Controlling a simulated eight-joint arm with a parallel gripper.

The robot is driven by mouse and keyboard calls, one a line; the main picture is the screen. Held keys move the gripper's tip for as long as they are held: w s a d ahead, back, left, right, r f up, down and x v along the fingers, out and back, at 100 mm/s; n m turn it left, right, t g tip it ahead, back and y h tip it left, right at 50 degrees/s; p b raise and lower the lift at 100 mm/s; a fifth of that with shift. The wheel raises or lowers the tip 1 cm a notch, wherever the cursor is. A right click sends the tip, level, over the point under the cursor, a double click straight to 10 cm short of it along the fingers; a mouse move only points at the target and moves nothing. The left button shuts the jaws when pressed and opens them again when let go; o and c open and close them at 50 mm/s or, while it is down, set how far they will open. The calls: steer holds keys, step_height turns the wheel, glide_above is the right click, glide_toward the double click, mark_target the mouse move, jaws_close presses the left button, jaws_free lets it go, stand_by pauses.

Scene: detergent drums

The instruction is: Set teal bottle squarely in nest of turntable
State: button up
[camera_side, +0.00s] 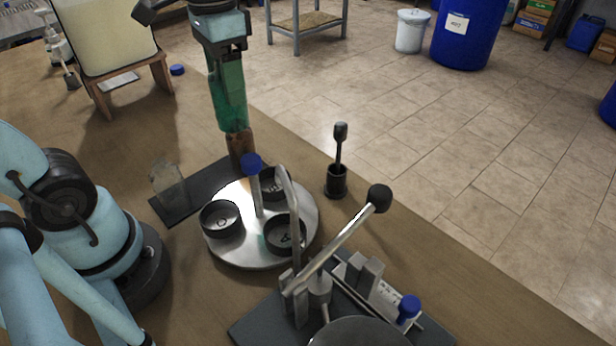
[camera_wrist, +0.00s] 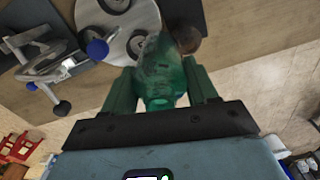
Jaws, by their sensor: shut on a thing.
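The translucent teal bottle (camera_side: 233,118) hangs upright below my gripper (camera_side: 228,88), above the far edge of the turntable area. In the wrist view my gripper (camera_wrist: 160,72) is shut on the teal bottle (camera_wrist: 163,62), with a green finger on each side. The silver turntable (camera_side: 240,252) stands on the bench below and nearer the side camera; its plate also shows in the wrist view (camera_wrist: 92,18). It carries black ring nests, one at left (camera_side: 220,220), one at front right (camera_side: 285,237) and one at the back (camera_side: 275,183). The bottle is outside all of them.
A brown bottle (camera_side: 239,147) stands behind the turntable, just below the teal one. A clear container (camera_side: 167,187) is on the dark mat (camera_side: 205,190). A blue-knobbed post (camera_side: 252,165), curved rail, lever (camera_side: 345,240) and brush holder (camera_side: 336,182) crowd the turntable.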

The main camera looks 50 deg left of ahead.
mark_target(256, 192)
steer(key=w+d+m, duration=0.2)
steer(key=d, duration=0.4)
step_height(256, 192, down, 9)
steer(key=shift+w+f+m, duration=0.15)
steer(key=shift+w+m, duration=0.05)
steer(key=shift+m, duration=0.1)
steer(key=shift+f, duration=0.9)
stand_by(2.0)
steer(key=shift+f, duration=0.8)
steer(key=shift+f, duration=0.1)
steer(key=o, duration=1.3)
steer(key=shift+o, duration=0.2)
